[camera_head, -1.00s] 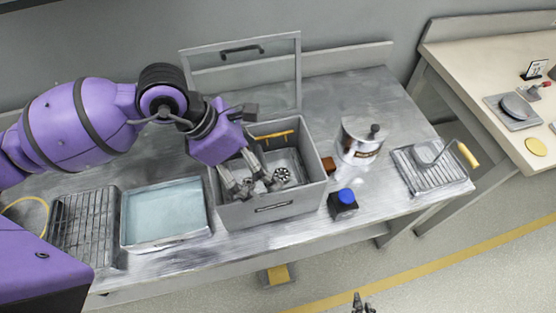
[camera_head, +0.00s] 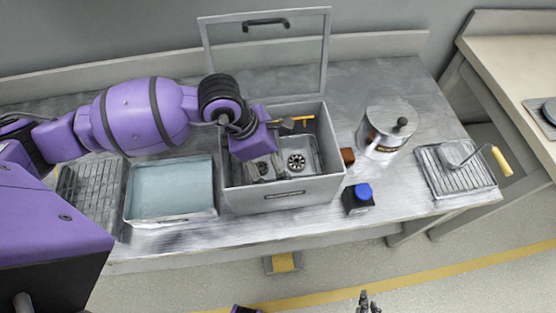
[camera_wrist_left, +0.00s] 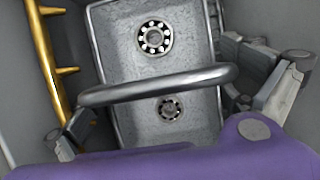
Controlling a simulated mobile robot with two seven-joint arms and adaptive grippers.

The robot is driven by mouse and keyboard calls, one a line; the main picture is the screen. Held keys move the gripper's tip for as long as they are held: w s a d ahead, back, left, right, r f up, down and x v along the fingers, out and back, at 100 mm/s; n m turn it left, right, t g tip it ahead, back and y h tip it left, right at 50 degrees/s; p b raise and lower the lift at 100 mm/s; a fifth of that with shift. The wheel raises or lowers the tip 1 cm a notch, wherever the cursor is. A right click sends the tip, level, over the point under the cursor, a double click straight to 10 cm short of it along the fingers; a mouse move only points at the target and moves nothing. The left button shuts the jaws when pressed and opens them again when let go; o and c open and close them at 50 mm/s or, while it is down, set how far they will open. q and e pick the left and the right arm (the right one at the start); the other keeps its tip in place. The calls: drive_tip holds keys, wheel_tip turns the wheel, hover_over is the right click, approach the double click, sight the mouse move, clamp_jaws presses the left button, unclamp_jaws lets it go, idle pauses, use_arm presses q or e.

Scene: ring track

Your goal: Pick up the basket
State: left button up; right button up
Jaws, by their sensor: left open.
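The grey metal basket (camera_head: 314,156) sits inside an open grey box (camera_head: 283,195) on the bench. In the left wrist view the basket (camera_wrist_left: 112,60) holds two round bearings, one above and one below its curved handle (camera_wrist_left: 160,87) in the picture. My left gripper (camera_head: 264,172) is down inside the box at the basket. In the left wrist view the open left gripper (camera_wrist_left: 168,112) has a finger on either side of the basket, with the handle crossing between them. Only the tips of my right gripper (camera_head: 365,303) show at the bottom edge, away from the bench.
The raised box lid (camera_head: 205,45) stands behind the box.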

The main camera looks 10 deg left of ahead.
use_arm(q)
drive_tip(key=shift+c, duration=0.5)
drive_tip(key=c, duration=1)
